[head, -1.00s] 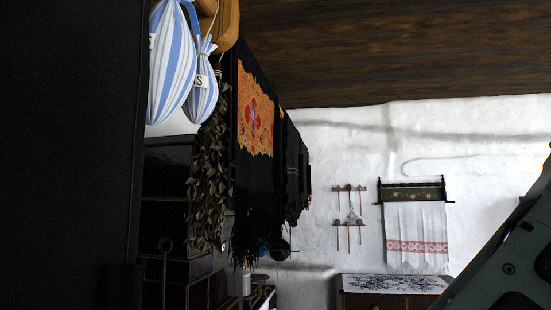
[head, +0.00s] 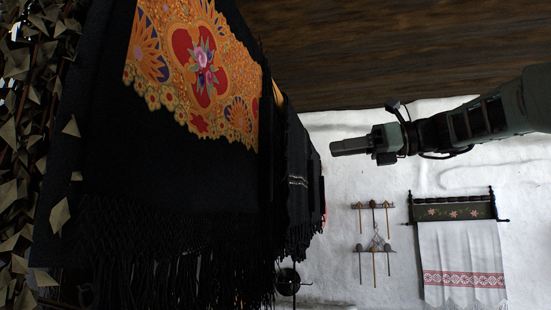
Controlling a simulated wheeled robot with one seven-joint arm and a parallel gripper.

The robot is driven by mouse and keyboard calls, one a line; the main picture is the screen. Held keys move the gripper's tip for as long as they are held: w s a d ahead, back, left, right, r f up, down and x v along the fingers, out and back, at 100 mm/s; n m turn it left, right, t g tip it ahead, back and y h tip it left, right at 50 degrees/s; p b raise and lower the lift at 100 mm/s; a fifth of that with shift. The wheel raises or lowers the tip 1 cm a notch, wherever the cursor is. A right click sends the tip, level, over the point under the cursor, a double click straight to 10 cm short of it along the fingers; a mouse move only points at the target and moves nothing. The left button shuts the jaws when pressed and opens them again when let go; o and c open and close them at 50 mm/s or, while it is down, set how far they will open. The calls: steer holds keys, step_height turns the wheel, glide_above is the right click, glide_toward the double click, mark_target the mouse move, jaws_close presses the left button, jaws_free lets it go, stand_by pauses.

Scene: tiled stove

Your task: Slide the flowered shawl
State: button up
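The flowered shawl (head: 205,70) hangs at the left and centre of the head view. It is black with a long dark fringe and an orange panel with red hearts and flowers. Its top edge is cut off by the frame. My gripper (head: 334,147) is at the right of the shawl and points left towards it. A gap shows between them in the picture, and the gripper appears to hold nothing. The fingers are seen from the side, so I cannot tell whether they are open or shut.
More dark fringed cloths (head: 302,170) hang behind the shawl. Dried leaves (head: 25,140) hang close at the left. A wooden utensil rack (head: 374,206) and a white towel with a red band (head: 460,260) are on the back wall. The wooden ceiling (head: 380,50) is above.

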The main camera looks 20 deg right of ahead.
step_height(320, 180, up, 4)
steer(key=d, duration=0.2)
steer(key=r+p+x, duration=0.1)
steer(key=p+x, duration=0.4)
steer(key=x, duration=1.1)
steer(key=shift+a+m+t+y+p, duration=0.3)
steer(key=shift+a+m+t, duration=0.1)
steer(key=shift+w, duration=0.1)
jaws_close()
